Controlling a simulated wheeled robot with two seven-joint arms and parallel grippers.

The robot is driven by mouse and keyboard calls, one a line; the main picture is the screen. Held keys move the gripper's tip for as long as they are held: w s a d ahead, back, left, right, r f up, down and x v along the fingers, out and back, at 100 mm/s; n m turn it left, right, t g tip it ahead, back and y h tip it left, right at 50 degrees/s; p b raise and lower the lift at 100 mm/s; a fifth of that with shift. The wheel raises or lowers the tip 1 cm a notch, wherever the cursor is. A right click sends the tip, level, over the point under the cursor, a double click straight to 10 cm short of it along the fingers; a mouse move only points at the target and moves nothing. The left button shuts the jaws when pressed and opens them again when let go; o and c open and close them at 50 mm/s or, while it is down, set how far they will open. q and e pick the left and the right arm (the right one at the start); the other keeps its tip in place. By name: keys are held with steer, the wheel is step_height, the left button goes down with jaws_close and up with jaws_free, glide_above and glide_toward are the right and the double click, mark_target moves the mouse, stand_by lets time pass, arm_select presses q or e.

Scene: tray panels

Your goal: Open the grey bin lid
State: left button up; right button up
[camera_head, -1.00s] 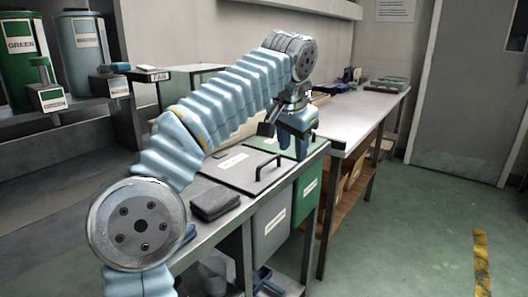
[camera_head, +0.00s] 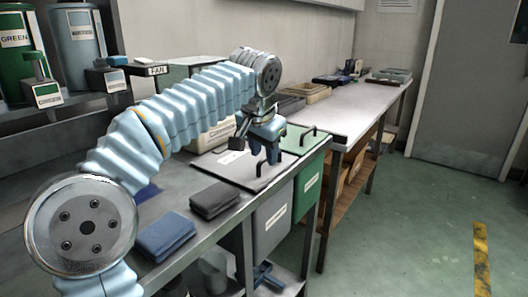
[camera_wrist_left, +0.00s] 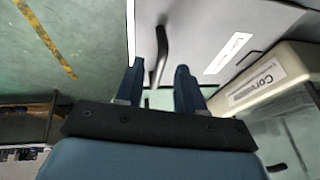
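The grey bin (camera_head: 272,218) hangs at the bench's front edge, with its flat grey lid (camera_head: 232,172) lying shut on top. A dark bar handle (camera_head: 287,160) rises from the lid, partly hidden by my left gripper (camera_head: 265,160). That gripper points down over the handle. In the left wrist view, my left gripper (camera_wrist_left: 157,82) is open, its two blue fingers apart. The dark handle (camera_wrist_left: 161,52) runs into the gap between them; I cannot tell whether they touch it. The lid (camera_wrist_left: 195,35) carries a white label. My right gripper is not in view.
A green bin (camera_head: 308,186) with a green lid and handle stands just beyond the grey one. Dark grey (camera_head: 215,199) and blue (camera_head: 165,236) folded cloths lie on the near bench. A cream labelled box (camera_head: 215,134) stands behind the lid. The floor at right is clear.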

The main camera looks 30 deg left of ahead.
arm_select(q)
steer(key=shift+w+f, duration=0.15)
steer(key=shift+f, duration=0.15)
jaws_close()
steer(key=shift+a+r, duration=0.15)
